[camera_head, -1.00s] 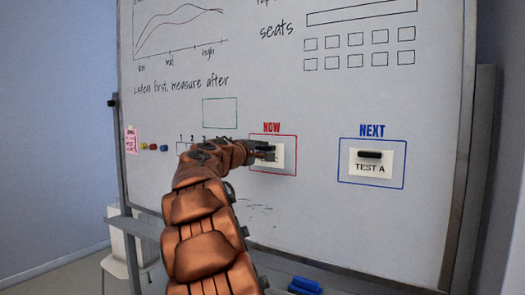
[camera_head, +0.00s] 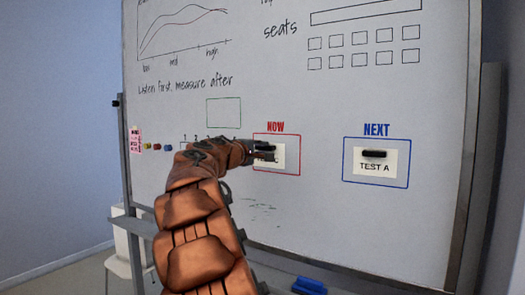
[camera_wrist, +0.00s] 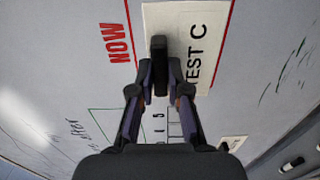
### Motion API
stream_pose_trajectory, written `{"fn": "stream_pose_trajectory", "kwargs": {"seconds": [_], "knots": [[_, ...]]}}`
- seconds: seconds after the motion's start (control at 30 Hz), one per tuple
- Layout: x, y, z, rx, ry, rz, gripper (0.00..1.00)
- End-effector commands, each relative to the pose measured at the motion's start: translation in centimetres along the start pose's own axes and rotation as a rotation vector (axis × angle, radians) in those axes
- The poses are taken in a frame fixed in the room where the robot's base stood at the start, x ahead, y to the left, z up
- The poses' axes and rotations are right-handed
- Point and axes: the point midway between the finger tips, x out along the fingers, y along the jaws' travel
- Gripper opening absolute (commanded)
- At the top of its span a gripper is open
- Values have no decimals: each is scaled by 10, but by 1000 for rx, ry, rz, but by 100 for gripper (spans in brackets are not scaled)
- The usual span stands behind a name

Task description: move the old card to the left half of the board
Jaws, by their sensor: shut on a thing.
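The card marked TEST C (camera_wrist: 194,54) is on the whiteboard inside the red NOW box. In the head view, the card (camera_head: 278,158) shows partly behind my gripper (camera_head: 267,152). A black bar magnet (camera_wrist: 159,50) lies across the card. My gripper (camera_wrist: 160,74) is shut on this magnet, its fingers on both sides of it. The card is still flat against the board, as far as I can see. A second card, TEST A (camera_head: 375,167), sits under its own black magnet in the blue NEXT box.
A pale card (camera_wrist: 232,142) shows partly in the wrist view. A blue eraser (camera_head: 309,286) lies at the bottom edge.

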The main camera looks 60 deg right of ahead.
Motion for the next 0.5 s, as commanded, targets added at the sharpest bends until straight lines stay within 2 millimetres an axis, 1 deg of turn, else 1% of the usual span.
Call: {"fn": "stream_pose_trajectory", "kwargs": {"seconds": [0.5], "knots": [[-13,0,0,1,0,1,0]]}}
